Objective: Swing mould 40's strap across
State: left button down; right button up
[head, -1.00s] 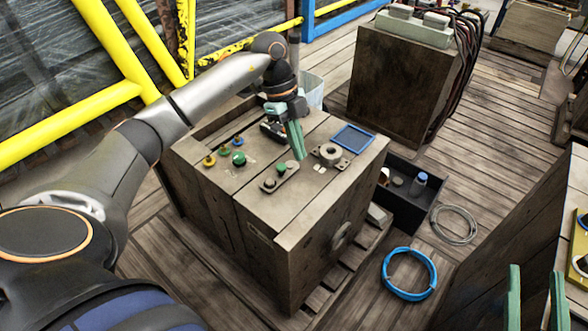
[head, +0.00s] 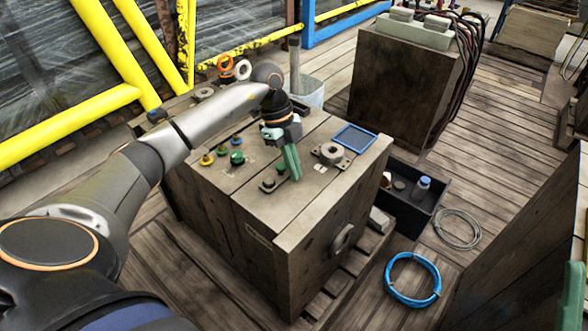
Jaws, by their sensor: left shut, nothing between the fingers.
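The mould is a large grey-brown block (head: 290,226) in the middle of the head view, with a small plate on its front whose number I cannot read. A short metal strap (head: 278,185) lies on its top near the front edge, with a dark bolt (head: 268,183) at its left end and a green knob (head: 280,167) beside it. My left gripper (head: 295,177) is shut and empty, fingers pointing down at the strap's right end, which they partly hide. I cannot tell whether they touch it.
A ring-shaped fitting (head: 331,153) and a blue frame (head: 354,137) are on the mould's top, right of my fingers. Several coloured knobs (head: 222,149) stand left. A black bin (head: 412,201) and blue hose coil (head: 412,279) lie on the floor to the right.

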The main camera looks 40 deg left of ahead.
dwell(0.5)
pick_arm(q)
jog(key=shift+w+a+n+p, duration=0.15)
jog(key=shift+n+p, duration=0.15)
jog(key=shift+p, duration=0.25)
